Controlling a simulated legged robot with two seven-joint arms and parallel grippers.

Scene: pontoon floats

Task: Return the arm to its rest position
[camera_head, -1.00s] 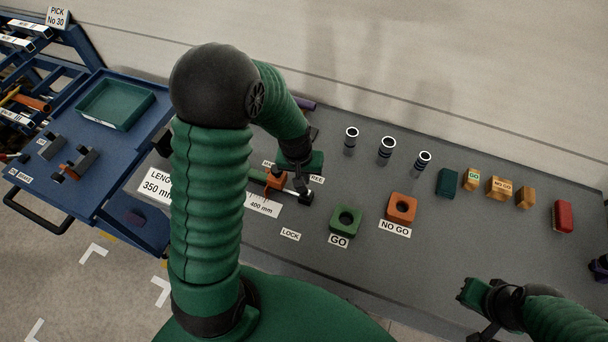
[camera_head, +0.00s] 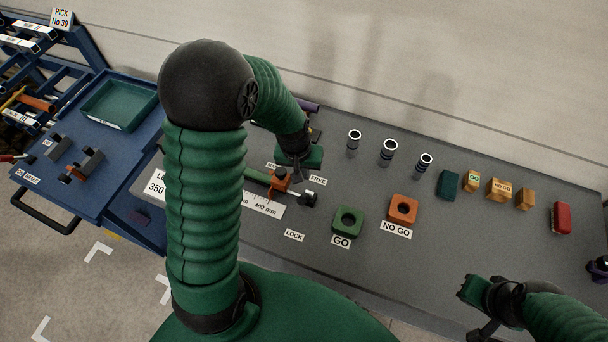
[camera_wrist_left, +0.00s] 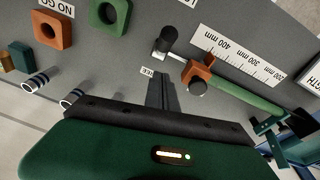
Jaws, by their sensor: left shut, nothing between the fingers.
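My left gripper (camera_head: 297,177) is shut and empty, pointing down above the bench behind an orange clamp block. Its dark closed fingers also show in the left wrist view (camera_wrist_left: 160,92). The orange block (camera_head: 279,180) sits on a green rod (camera_head: 257,176) beside the length scale (camera_head: 264,206). A black-knobbed lever (camera_head: 308,198) is at the block's right; it shows apart from the fingers in the wrist view (camera_wrist_left: 168,38). My left arm hides part of the bench. My right gripper (camera_head: 471,290) is low at the right; its fingers are unclear.
A green GO block (camera_head: 347,221) and an orange NO GO block (camera_head: 403,209) lie on the grey bench. Several upright tubes (camera_head: 388,152) and small blocks (camera_head: 499,189) stand behind. A blue cart (camera_head: 60,190) with a green tray (camera_head: 118,103) is at left.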

